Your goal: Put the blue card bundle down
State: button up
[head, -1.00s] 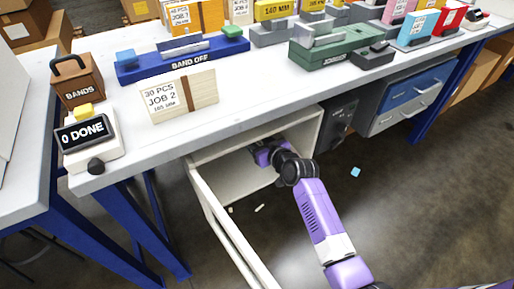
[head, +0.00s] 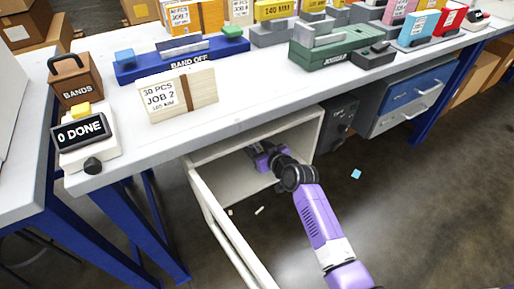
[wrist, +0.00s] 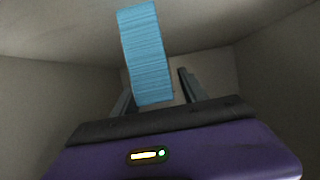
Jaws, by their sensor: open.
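The blue card bundle (wrist: 146,55) shows in the wrist view as a tall stack of thin light-blue layers, leaning slightly. It stands inside the pale cabinet compartment (head: 225,180) under the table. My gripper (wrist: 156,78) is open, with one finger on each side of the bundle's lower part. The bundle lies closer to the left finger; whether it touches that finger I cannot tell. In the head view my purple gripper (head: 259,157) reaches into the compartment, and the bundle is hidden there.
The open cabinet door (head: 232,235) stands to the left of my arm. The tabletop (head: 235,110) lies above the compartment. Small scraps, one blue (head: 356,174), lie on the floor.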

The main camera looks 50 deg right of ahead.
jog(key=p+v, duration=0.3)
jog(key=v, duration=0.9)
jog(key=s+a, duration=1.3)
jog(key=s, duration=0.1)
jog(key=s+a+r+n+t+y, duration=0.1)
jog(key=s+a+r+y, duration=0.1)
jog(key=s+a+r, duration=0.3)
jog(key=s+a+r+n+y, duration=0.1)
jog(key=s+a+r, duration=0.3)
jog(key=s+r, duration=0.4)
jog(key=shift+s+a+n+t+y, duration=0.4)
jog(key=shift+s+n, duration=0.2)
jog(key=shift+s, duration=0.5)
